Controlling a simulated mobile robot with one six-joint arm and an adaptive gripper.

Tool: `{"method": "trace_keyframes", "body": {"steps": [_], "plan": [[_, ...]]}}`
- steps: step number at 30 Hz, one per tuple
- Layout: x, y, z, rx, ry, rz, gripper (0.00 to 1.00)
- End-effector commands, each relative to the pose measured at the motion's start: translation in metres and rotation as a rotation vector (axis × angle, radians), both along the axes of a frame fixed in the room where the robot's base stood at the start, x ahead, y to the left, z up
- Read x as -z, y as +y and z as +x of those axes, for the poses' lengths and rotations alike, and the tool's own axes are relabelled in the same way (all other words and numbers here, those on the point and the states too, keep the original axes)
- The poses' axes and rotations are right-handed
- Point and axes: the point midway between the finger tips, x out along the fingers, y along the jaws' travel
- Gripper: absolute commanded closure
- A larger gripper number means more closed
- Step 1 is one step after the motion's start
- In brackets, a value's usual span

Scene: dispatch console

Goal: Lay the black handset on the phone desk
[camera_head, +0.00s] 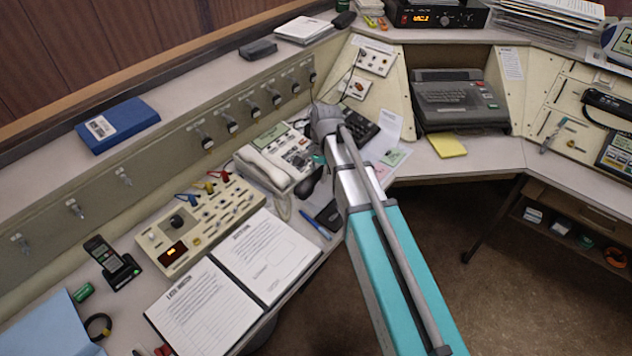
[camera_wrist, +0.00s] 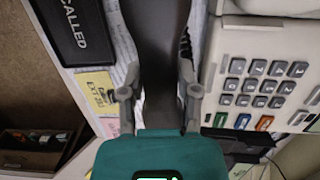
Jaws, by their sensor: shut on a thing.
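My gripper (camera_wrist: 158,88) is shut on the black handset (camera_wrist: 158,35), with one finger on each side of it in the wrist view. The handset runs away from the fingers to the top edge of that view. In the head view the dark handset (camera_head: 308,183) shows just left of my arm, beside the cream desk phone (camera_head: 292,160). My arm hides part of this area. The phone desk (camera_head: 292,232) is the pale counter under it. I cannot tell whether the handset touches the counter.
The desk phone's keypad (camera_wrist: 262,82) is close on the right in the wrist view. A dark "CALLED" pad (camera_wrist: 75,32) and a yellow note (camera_wrist: 97,92) are on the left. A blue pen (camera_head: 315,225) and an open binder (camera_head: 265,255) lie nearer.

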Motion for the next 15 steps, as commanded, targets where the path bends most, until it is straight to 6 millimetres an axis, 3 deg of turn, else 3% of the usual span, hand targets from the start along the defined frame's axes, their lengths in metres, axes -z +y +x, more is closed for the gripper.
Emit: {"method": "trace_keyframes", "body": {"steps": [15], "plan": [[0.032, 0.004, 0.007, 0.0, 0.0, 0.0, 1.0]]}}
